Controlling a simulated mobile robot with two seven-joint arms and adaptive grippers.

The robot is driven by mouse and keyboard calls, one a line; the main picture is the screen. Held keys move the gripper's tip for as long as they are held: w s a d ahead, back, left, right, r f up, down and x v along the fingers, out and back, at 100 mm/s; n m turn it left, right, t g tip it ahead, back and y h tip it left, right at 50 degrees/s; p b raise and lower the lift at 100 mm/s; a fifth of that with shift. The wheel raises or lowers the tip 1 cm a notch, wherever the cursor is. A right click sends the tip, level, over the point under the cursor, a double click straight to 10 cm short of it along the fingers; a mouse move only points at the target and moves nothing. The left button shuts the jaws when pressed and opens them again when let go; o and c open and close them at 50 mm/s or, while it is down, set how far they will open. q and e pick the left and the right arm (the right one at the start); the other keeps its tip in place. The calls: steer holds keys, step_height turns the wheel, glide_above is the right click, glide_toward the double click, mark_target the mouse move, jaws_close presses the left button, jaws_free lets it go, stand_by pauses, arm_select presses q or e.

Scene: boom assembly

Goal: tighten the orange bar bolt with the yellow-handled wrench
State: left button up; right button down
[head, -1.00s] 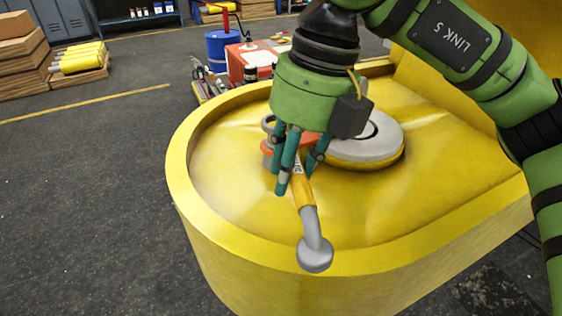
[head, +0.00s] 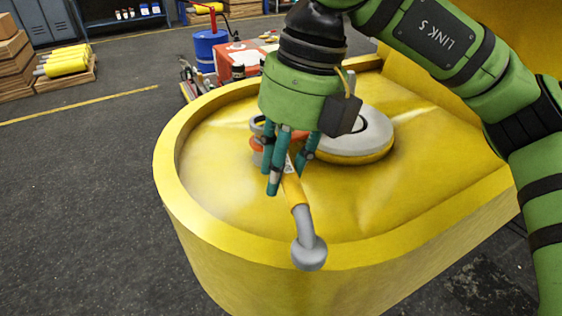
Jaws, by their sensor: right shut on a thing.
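My right gripper (head: 284,172) comes down from the top of the head view, its teal fingers shut on the yellow-handled wrench (head: 294,191). The wrench's grey end (head: 308,252) points toward the front and overlaps the yellow rim in the picture. The orange bar (head: 257,143) shows only partly behind the fingers, with a grey ring (head: 257,124) at its upper left. The fingers hide the bolt and the wrench's far end, so I cannot tell how they meet. My left gripper is not in view.
A yellow boom housing with a raised rim (head: 177,201) surrounds the work spot. A round grey-topped disc (head: 366,136) sits just right of the gripper. Behind stand a red box (head: 240,60) and a blue drum (head: 209,48).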

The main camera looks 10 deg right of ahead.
steer(key=shift+f+b, duration=0.55)
steer(key=shift+f, duration=0.3)
steer(key=shift+a, duration=0.15)
stand_by(0.3)
steer(key=shift+a+m+b, duration=0.35)
steer(key=shift+m, duration=0.05)
steer(key=shift+a+m, duration=0.3)
steer(key=shift+a, duration=0.15)
steer(key=shift+a+b, duration=0.1)
steer(key=shift+b, duration=0.25)
steer(key=shift+w+a+m, duration=0.1)
steer(key=shift+a+m, duration=0.2)
steer(key=shift+m, duration=0.1)
stand_by(0.3)
